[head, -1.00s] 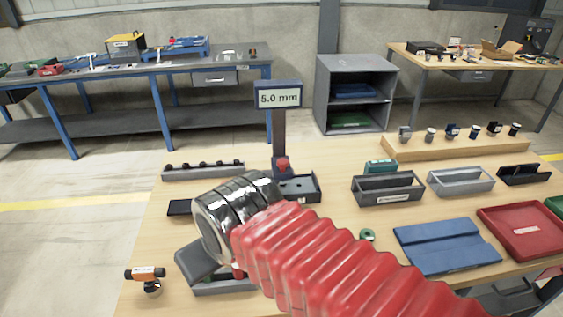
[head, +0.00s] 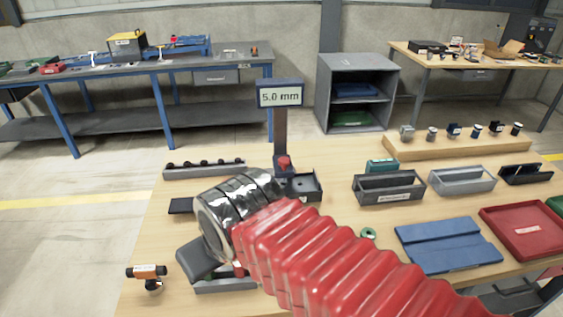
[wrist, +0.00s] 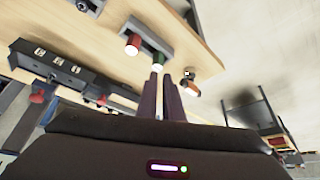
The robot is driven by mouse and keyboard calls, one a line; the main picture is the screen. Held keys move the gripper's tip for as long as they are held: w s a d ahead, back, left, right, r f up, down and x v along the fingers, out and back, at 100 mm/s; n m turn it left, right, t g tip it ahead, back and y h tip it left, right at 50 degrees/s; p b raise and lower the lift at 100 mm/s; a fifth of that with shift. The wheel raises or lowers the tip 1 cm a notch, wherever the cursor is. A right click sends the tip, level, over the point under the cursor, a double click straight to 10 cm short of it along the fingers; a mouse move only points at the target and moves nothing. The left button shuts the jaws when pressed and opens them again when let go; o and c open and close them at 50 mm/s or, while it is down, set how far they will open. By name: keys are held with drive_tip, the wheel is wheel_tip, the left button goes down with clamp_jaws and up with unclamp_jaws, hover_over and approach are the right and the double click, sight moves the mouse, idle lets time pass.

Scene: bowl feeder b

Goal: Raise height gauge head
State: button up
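The height gauge stands on the wooden table in the head view, with a display (head: 280,96) reading 5.0 mm on top of an upright column (head: 281,131). Its small red-topped head (head: 284,164) sits low on the column, just behind my arm. My red-sleeved arm hides my fingertips in the head view. In the wrist view my gripper (wrist: 160,82) shows two dark fingers side by side with a thin gap. Nothing is clearly held between them, and whether they are shut is unclear. I cannot pick out the gauge with certainty in the wrist view.
Beside the gauge are a dark tray (head: 309,187) and a rack of small pegs (head: 205,169). An orange-and-black tool (head: 148,273) stands front left.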

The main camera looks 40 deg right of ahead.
drive_tip(key=o, duration=0.3)
drive_tip(key=shift+d+f+m+g, duration=0.15)
drive_tip(key=shift+f+m+g, duration=0.15)
drive_tip(key=shift+f+m, duration=0.25)
drive_tip(key=o, duration=0.3)
drive_tip(key=f+m, duration=0.1)
drive_tip(key=m+g+y, duration=0.1)
drive_tip(key=f+m, duration=0.1)
drive_tip(key=shift+d+f+m+g+y, duration=0.25)
drive_tip(key=shift+f+g+y, duration=0.05)
drive_tip(key=shift+y, duration=0.1)
drive_tip(key=shift+o, duration=0.2)
drive_tip(key=w+d+m+t+y, duration=0.7)
drive_tip(key=w+d+m, duration=0.3)
drive_tip(key=d+m, duration=0.65)
drive_tip(key=s+d+m+t+h, duration=0.2)
drive_tip(key=d+m+t+h, duration=0.3)
drive_tip(key=d+m, duration=0.7)
drive_tip(key=d+t, duration=0.2)
drive_tip(key=d, duration=0.2)
drive_tip(key=shift+s+d+r+m, duration=0.3)
drive_tip(key=shift+d+m, duration=0.05)
